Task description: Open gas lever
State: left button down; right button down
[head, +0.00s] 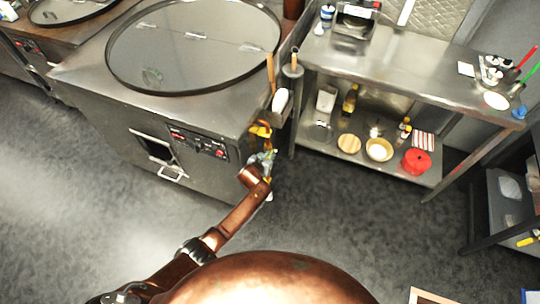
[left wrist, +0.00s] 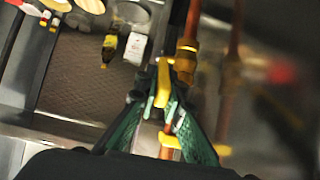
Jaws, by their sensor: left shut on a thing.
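The yellow gas lever (left wrist: 162,88) shows in the left wrist view beside a brass pipe fitting (left wrist: 186,52). My left gripper (left wrist: 163,110) is shut on the lever, with its green-padded fingers on either side of it. In the head view my left gripper (head: 264,158) is at the right side of the steel tandoor counter, by small yellow parts (head: 261,131) of the gas fittings. The gripper hides much of the lever there. My right gripper is not in view.
The steel tandoor counter (head: 90,75) with a round lid (head: 195,45) stands left of the gripper. A steel shelf table (head: 400,60) with bowls, bottles and a red pot (head: 416,161) stands to the right. Open grey floor (head: 375,220) lies in front.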

pick_arm(q)
jog(key=shift+r, duration=0.1)
dwell(0.3)
jog(key=c, duration=2)
grip_release()
jog(key=shift+c, duration=0.2)
jog(key=v, duration=1.2)
